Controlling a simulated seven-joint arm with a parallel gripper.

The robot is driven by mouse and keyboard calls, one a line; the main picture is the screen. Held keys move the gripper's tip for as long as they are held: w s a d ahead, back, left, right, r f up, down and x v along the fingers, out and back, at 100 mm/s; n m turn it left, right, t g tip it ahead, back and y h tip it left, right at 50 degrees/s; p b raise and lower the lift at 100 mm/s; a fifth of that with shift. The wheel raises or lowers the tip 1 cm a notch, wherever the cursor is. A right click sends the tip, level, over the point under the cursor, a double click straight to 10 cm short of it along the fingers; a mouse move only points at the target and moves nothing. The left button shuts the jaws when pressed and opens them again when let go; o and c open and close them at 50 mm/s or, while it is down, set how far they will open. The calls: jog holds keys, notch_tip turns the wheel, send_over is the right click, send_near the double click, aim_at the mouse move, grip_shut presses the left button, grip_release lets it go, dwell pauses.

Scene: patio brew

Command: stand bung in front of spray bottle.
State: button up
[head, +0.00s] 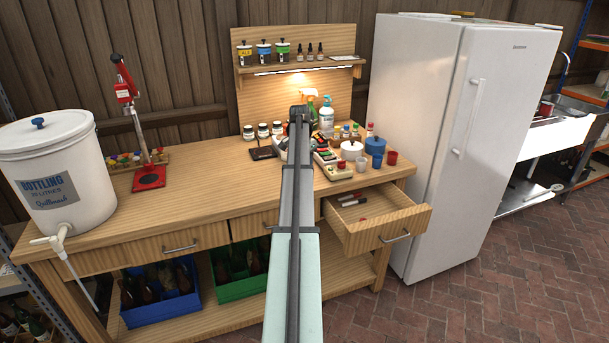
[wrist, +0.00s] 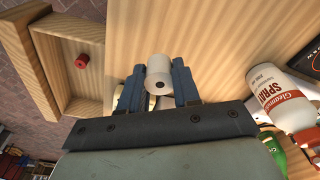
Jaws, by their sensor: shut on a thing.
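My gripper (wrist: 158,88) is shut on a pale, off-white bung (wrist: 158,74) with a dark hole in its end face, held between the two blue-grey fingers in the wrist view. The spray bottle (wrist: 288,103), white with red "SPRAY" lettering, is at the right of the wrist view, apart from the gripper. In the head view my arm reaches over the bench toward the bottles at the back, and it hides the fingers and the bung.
An open drawer (head: 380,225) juts from the bench (head: 215,187); a small red piece (wrist: 81,61) lies in it. Jars, a white pot (head: 351,150), red and blue cups and a green-labelled item (wrist: 301,160) crowd the back right. The bench's left-middle is clear.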

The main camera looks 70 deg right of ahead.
jog(key=shift+f, duration=2.3)
jog(key=shift+f, duration=0.1)
jog(key=o, duration=1)
jog(key=r, duration=0.4)
jog(key=a+r, duration=0.1)
jog(key=r, duration=0.7)
jog(key=shift+w+a+r, duration=0.1)
jog(key=shift+w+a, duration=0.1)
